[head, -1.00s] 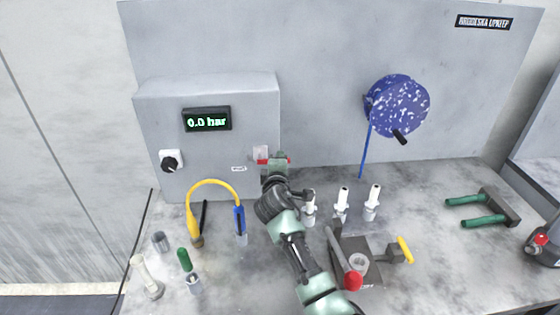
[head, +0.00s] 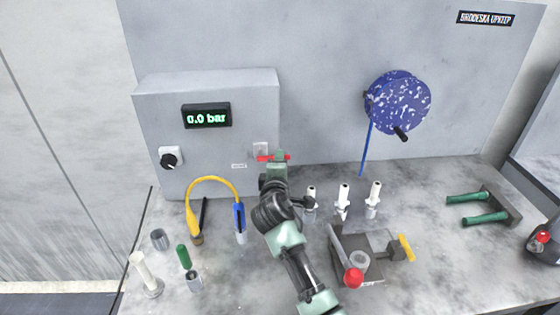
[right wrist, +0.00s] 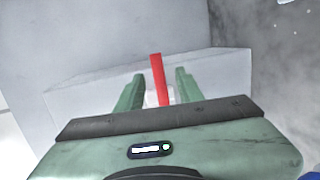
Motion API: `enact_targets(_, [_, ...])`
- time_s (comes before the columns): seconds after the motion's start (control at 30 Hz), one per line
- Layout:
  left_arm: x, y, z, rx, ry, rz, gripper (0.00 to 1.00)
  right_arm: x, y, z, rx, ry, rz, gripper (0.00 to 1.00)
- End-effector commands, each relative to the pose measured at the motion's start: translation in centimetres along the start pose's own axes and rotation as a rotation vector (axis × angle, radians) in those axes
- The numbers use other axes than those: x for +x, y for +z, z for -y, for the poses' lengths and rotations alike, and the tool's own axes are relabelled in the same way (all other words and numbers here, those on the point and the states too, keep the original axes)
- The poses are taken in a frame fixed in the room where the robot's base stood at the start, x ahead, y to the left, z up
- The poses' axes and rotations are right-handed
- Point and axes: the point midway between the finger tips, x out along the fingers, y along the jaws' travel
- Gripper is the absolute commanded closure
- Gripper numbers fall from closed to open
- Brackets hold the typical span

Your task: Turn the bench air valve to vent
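The air valve's red lever (head: 263,158) sits at the lower right of the front of a grey box (head: 160,110). In the right wrist view the red lever (right wrist: 159,78) stands between the two green fingers of my right gripper (right wrist: 158,90), with a gap on each side. The valve body is mostly hidden. The box's display (head: 206,116) reads 0.0 bar. My left gripper is out of view.
A black knob (head: 170,160) is on the box's left. A yellow hose (head: 213,180) arches in front. White fittings (head: 343,198) and a fixture with a red ball (head: 353,277) stand right of my arm. A blue speckled disc (head: 400,103) hangs on the panel.

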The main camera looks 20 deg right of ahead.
Motion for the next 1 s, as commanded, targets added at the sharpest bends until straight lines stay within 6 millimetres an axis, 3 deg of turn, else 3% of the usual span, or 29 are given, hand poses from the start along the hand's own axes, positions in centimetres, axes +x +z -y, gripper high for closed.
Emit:
enact_targets(0.1, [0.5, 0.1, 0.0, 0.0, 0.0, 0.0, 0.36, -1.8, 0.0, 0.2, 0.002, 0.0, -0.002, 0.63])
enact_targets(0.3, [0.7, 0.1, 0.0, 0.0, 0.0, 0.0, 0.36, -3.5, 0.0, 0.1, 0.001, -0.001, -0.001, 0.63])
enact_targets(0.77, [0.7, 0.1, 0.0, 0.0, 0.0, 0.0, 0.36, -3.6, 0.0, 0.0, 0.001, -0.001, -0.001, 0.63])
enact_targets(0.87, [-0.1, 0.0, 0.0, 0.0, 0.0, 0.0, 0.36, -3.8, 0.0, -0.9, 0.001, 0.0, -0.001, 0.63])
enact_targets(1.0, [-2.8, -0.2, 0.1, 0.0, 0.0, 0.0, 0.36, -4.3, 0.0, -3.5, 0.001, 0.0, 0.0, 0.63])
